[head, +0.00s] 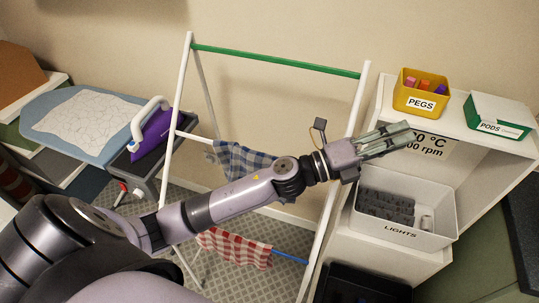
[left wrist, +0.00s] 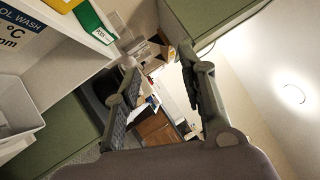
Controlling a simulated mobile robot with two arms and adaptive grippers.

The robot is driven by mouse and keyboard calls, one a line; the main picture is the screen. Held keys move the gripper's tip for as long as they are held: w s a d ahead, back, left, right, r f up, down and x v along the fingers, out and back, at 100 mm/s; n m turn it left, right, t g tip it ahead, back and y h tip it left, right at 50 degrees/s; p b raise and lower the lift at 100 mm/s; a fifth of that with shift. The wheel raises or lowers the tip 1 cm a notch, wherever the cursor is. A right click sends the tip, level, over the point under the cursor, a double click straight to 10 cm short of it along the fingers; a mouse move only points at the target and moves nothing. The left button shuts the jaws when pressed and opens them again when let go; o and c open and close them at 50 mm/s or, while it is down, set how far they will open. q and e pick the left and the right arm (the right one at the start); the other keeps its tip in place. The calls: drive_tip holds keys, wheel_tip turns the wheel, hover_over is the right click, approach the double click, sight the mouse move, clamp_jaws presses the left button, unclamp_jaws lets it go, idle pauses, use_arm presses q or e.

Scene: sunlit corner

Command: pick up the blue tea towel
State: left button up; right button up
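The blue tea towel (head: 238,160), blue and white checked, hangs over a middle bar of the white drying rack (head: 177,95) in the head view. My left forearm crosses in front of its lower part and hides some of it. My left gripper (head: 408,135) is beyond the rack's right side, well right of the towel, by the front of the white shelf. In the left wrist view its two fingers (left wrist: 160,70) stand apart with nothing between them. The towel is not in the left wrist view. My right gripper is not in view.
A red checked cloth (head: 235,247) hangs lower on the rack. A green bar (head: 275,61) tops it. The shelf holds a yellow pegs box (head: 420,92), a pods box (head: 498,116) and a white lights bin (head: 408,233). An iron (head: 153,133) stands left on an ironing board (head: 62,101).

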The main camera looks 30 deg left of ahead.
use_arm(q)
drive_tip(key=s+d+f+m+g+h, duration=0.1)
drive_tip(key=s+d+m+g+h, duration=0.2)
drive_tip(key=m+g, duration=0.65)
drive_tip(key=m+g+y, duration=0.5)
drive_tip(key=m+y, duration=0.6)
drive_tip(key=y, duration=0.7)
approach(269, 157)
drive_tip(key=shift+w+f, duration=0.1)
drive_tip(key=shift+w, duration=0.15)
drive_tip(key=shift+a+f, duration=0.1)
drive_tip(key=shift+a, duration=0.05)
drive_tip(key=shift+m, duration=0.25)
wheel_tip(269, 157, down, 10)
drive_tip(key=b, duration=0.6)
clamp_jaws()
